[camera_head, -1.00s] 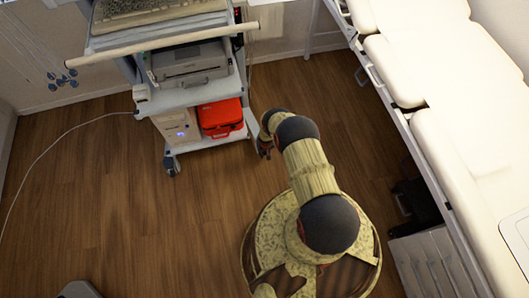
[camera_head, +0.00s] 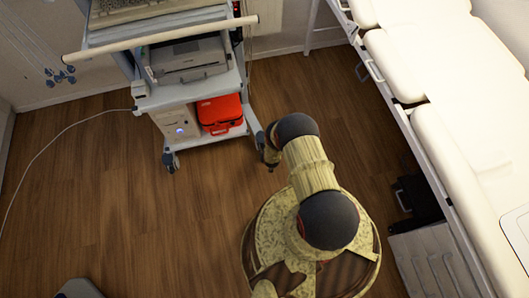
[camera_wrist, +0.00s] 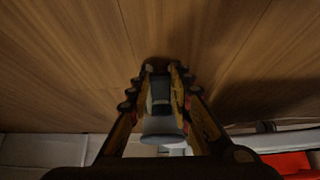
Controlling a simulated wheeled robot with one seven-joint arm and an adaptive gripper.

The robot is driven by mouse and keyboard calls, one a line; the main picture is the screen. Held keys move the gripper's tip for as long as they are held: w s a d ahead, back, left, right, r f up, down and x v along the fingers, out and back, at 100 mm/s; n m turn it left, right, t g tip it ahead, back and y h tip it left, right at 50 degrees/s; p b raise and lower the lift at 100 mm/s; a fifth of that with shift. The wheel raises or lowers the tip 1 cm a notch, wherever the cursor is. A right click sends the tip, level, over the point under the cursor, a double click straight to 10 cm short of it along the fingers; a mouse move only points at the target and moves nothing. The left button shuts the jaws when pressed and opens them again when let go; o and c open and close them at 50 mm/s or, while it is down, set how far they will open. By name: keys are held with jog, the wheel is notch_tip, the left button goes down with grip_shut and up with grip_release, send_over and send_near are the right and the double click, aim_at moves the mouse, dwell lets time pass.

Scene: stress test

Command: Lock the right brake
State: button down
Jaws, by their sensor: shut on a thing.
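The medical cart (camera_head: 190,98) stands at the upper middle of the head view, with its front left caster (camera_head: 171,162) on the floor. My gripper (camera_head: 269,156) is low at the cart's front right corner. The right caster is mostly hidden there behind my gripper and arm. In the wrist view, my gripper (camera_wrist: 162,70) has its two fingers shut on the grey caster with its dark brake part (camera_wrist: 160,92), one finger on each side. I cannot tell whether the brake lever is pressed down.
A red case (camera_head: 219,113) and a white computer unit (camera_head: 179,124) sit on the cart's lower shelf. A padded bed (camera_head: 465,150) runs along the right, with a dark case (camera_head: 416,198) under it. A white cable (camera_head: 60,143) lies at left. The wooden floor at left centre is clear.

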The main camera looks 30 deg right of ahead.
dwell(0.3)
jog(key=c, duration=1.6)
grip_release()
jog(key=shift+c, duration=0.2)
jog(key=shift+v, duration=6)
jog(key=shift+d, duration=0.1)
